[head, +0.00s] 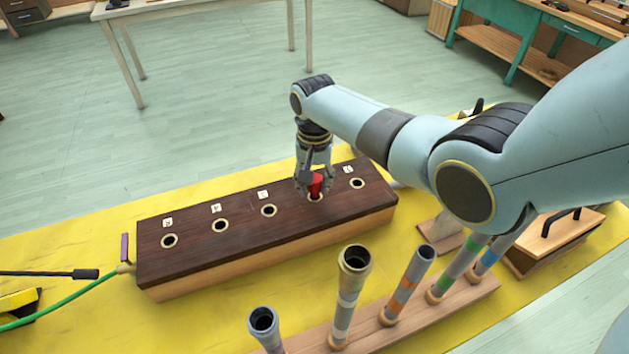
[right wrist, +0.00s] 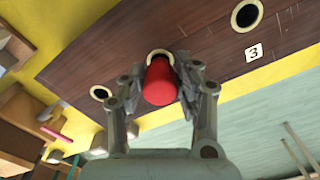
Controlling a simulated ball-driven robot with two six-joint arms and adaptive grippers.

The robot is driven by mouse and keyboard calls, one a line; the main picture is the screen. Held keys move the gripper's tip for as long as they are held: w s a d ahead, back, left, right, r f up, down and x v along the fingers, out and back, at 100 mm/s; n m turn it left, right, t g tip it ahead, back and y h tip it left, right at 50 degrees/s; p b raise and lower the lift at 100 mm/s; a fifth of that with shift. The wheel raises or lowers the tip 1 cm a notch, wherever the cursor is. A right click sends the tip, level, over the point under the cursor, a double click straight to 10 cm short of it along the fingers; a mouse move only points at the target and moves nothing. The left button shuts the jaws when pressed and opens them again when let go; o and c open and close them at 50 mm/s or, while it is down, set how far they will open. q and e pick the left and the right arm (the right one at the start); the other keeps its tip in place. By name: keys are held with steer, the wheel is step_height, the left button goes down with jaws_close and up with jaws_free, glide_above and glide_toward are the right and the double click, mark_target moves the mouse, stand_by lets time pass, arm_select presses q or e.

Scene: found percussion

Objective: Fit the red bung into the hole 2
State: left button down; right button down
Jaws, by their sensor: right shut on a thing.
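The red bung (head: 315,184) is between the fingers of my right gripper (head: 315,188), which is shut on it. It also shows in the right wrist view (right wrist: 160,82). The bung is over the fourth hole from the left in the dark wooden box top (head: 190,258). Its lower end overlaps the pale-rimmed hole (right wrist: 158,54); I cannot tell how far in it sits. That hole's number is hidden. The neighbouring hole (right wrist: 246,14) has a label 3 (right wrist: 253,52). My left gripper is not in view.
Several upright tubes (head: 410,280) stand on a wooden rail in front of the box. A green hose (head: 75,305) meets the box's left end. A wooden block with a black handle (head: 550,245) is at the right. The yellow mat (head: 70,240) is clear behind the box.

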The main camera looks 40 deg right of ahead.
mark_target(315, 180)
steer(key=shift+f+b, duration=0.85)
steer(key=shift+f, duration=0.45)
steer(key=c, duration=0.9)
jaws_free()
step_height(315, 180, up, 12)
steer(key=shift+r, duration=0.1)
